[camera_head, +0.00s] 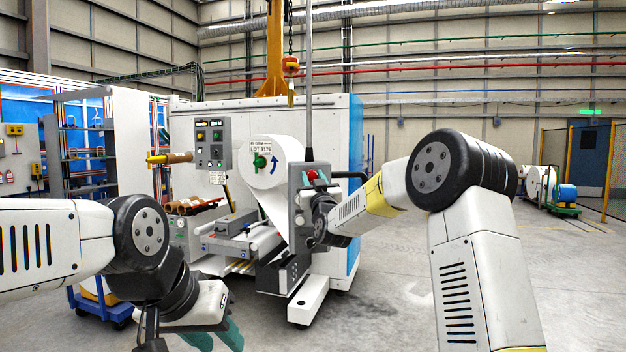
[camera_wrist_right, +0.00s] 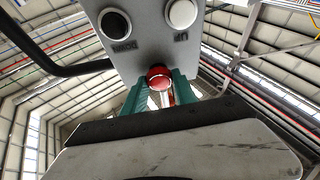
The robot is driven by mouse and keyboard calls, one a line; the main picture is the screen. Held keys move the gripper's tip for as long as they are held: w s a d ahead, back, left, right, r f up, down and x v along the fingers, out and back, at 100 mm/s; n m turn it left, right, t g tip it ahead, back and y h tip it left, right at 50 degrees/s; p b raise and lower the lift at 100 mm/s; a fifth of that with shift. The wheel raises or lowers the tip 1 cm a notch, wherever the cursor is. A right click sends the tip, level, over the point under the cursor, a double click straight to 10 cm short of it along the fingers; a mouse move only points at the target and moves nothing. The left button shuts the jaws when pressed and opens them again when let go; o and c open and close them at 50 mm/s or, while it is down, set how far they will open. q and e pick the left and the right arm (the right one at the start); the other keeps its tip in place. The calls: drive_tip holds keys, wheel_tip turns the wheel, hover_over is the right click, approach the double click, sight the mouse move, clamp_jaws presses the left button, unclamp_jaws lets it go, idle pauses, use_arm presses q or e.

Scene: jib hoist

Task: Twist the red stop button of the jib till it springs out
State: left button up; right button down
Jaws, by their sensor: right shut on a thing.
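The red stop button (camera_wrist_right: 159,77) sits on the grey pendant box (camera_wrist_right: 150,45), below a black button and a white button in the right wrist view. My right gripper (camera_wrist_right: 160,92) is shut on the red button, with one teal finger at each side of it.
A large white and blue machine (camera_head: 340,120) with a white roll (camera_head: 275,150) and a control panel (camera_head: 208,142) stands behind the pendant. A black bar (camera_head: 350,175) juts from the pendant's right side. A yellow hoist hangs above. Open floor lies to the right.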

drive_tip(key=shift+a+r+m+h, duration=0.1)
drive_tip(key=shift+m+h, duration=0.95)
drive_tip(key=shift+m, duration=1)
drive_tip(key=shift+m+h, duration=1.05)
drive_tip(key=shift+m, duration=1)
drive_tip(key=c, duration=1)
unclamp_jaws()
drive_tip(key=shift+o, duration=0.2)
drive_tip(key=v, duration=0.7)
drive_tip(key=shift+s+f, duration=0.25)
drive_tip(key=shift+s, duration=0.05)
